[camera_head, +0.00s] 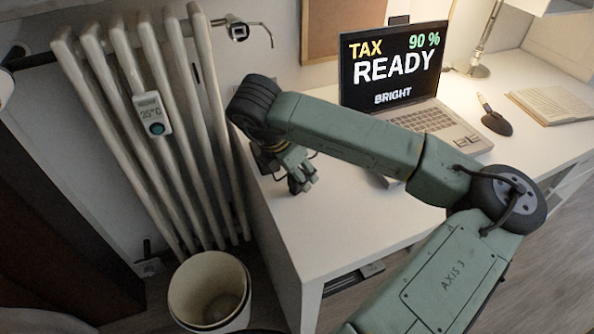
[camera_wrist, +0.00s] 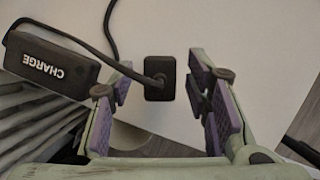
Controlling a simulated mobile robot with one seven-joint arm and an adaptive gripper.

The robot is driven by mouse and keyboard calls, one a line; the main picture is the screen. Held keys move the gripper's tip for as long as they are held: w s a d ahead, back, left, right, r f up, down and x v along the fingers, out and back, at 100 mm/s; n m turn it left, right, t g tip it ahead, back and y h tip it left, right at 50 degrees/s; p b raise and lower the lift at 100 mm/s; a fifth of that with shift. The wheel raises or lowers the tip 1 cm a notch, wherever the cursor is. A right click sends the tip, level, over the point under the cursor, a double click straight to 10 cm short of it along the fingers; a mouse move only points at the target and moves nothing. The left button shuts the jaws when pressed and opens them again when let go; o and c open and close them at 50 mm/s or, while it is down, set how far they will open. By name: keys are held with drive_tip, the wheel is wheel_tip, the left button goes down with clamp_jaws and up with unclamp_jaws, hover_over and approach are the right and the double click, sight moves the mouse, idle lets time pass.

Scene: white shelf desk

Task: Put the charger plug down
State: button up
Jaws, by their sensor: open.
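The charger plug (camera_wrist: 160,78) is a small black block with a cable running into it. It shows in the wrist view against the white desk top (camera_wrist: 225,35), between my fingers, with a gap on each side. My gripper (camera_wrist: 163,100) is open, its purple pads apart from the plug. In the head view my gripper (camera_head: 301,184) is low over the left end of the desk, and I cannot make out the plug there. A black charger brick marked CHARGE (camera_wrist: 48,65) lies left of the plug in the wrist view.
A radiator (camera_head: 165,130) and a bin (camera_head: 208,292) are left of the desk. Bare desk lies in front of my gripper.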

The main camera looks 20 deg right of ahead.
drive_tip(key=shift+r+p, duration=0.25)
drive_tip(key=shift+p, duration=0.1)
drive_tip(key=b+v, duration=0.2)
drive_tip(key=v, duration=0.9)
drive_tip(key=shift+a+r, duration=0.25)
drive_tip(key=shift+r, duration=0.1)
